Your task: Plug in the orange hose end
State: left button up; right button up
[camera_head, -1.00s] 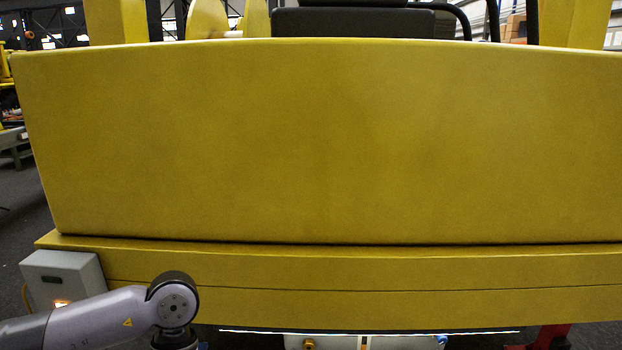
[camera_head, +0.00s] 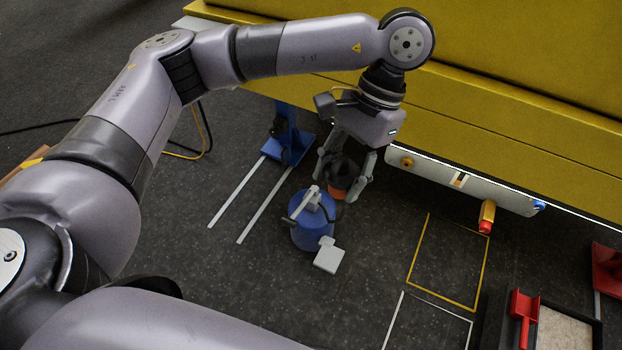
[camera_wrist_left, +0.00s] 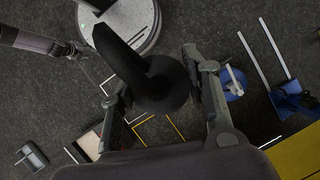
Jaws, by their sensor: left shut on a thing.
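My left gripper (camera_head: 342,188) is shut on the orange hose end. The orange part (camera_head: 338,193) shows low between the fingers, with dark hose above it, in front of the machine. In the left wrist view the thick black hose (camera_wrist_left: 160,85) curves between the fingers (camera_wrist_left: 160,108) and hides the orange tip. A white panel (camera_head: 462,183) under the machine's yellow edge carries an orange-brass port (camera_head: 407,162) on its left and a blue port (camera_head: 538,205) on its right. The held end is apart from the panel, to its left. My right gripper seems to be at the left wrist view's upper left, too small to read.
A blue canister (camera_head: 313,228) with a pale handle stands on the floor below the gripper. A yellow connector with a red tip (camera_head: 487,217) hangs from the panel. A blue stand (camera_head: 287,147) and a red bracket (camera_head: 524,309) stand either side. Marked floor between is clear.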

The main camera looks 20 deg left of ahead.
pick_arm(q)
jog(key=w+d+r+m+y, duration=0.1)
jog(key=d+r+m, duration=0.2)
jog(key=d+r, duration=0.1)
jog(key=shift+w+d+t, duration=0.25)
jog(key=shift+d+t, duration=0.15)
jog(key=shift+d, duration=0.15)
jog(key=w+d+f+m+t+y, duration=0.1)
jog(key=w+d+f+m, duration=0.3)
jog(key=f, duration=0.1)
jog(key=shift+m, duration=0.4)
notch_tip(320, 180, up, 10)
jog(key=n+g+h, duration=0.2)
jog(key=n, duration=0.6)
send_over(349, 176)
jog(key=shift+a, duration=0.15)
jog(key=w+d+n+h, duration=0.1)
jog(key=w+d+n, duration=0.3)
jog(key=w+d, duration=0.4)
jog(key=shift+d+n+h, duration=0.3)
jog(key=shift+d+h, duration=0.1)
jog(key=shift+d, duration=0.7)
